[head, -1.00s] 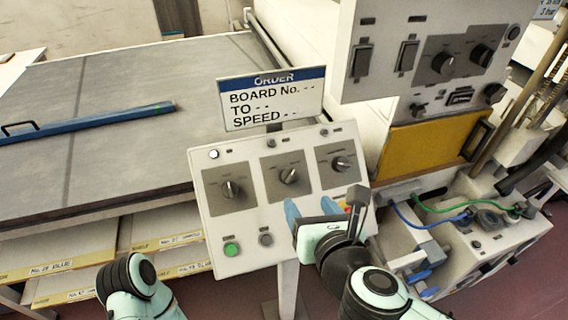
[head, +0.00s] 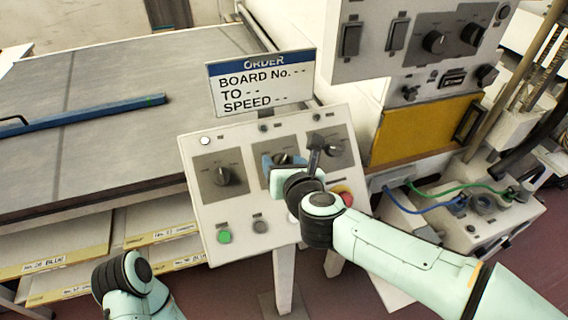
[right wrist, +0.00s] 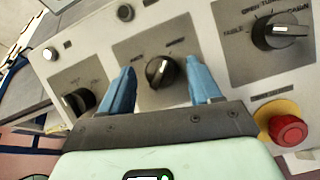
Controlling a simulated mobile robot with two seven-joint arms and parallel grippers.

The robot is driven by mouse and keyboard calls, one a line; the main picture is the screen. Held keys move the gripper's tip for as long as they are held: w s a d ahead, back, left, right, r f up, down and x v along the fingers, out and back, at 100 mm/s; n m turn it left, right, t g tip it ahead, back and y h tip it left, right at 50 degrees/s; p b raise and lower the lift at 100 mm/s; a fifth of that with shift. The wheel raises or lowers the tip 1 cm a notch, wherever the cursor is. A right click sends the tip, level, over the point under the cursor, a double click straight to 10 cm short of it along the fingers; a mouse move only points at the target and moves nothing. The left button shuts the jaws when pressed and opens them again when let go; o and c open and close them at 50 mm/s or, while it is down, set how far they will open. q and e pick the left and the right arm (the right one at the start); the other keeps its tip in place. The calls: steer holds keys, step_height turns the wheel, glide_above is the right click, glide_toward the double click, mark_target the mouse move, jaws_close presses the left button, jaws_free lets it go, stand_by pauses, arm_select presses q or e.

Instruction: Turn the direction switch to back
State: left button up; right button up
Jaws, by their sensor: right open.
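The sloped control panel (head: 205,222) carries three dark rotary knobs in a row. The middle knob (right wrist: 160,71) has a white mark; the print above it is too small to read surely, so I cannot confirm that it is the direction switch. My right gripper (right wrist: 161,80) is open, its blue fingers on either side of the middle knob, with gaps to both. In the head view my right gripper (head: 281,161) partly covers this knob. The left knob (head: 222,176) and right knob (head: 334,147) stand free. My left gripper is out of view.
A red button (right wrist: 288,130) sits on a yellow surround at lower right of the knobs. A green button (head: 224,237) is at the panel's lower left. An order sign (head: 262,85) stands behind the panel. A taller switch box (head: 416,65) is at upper right.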

steer(key=c, duration=1)
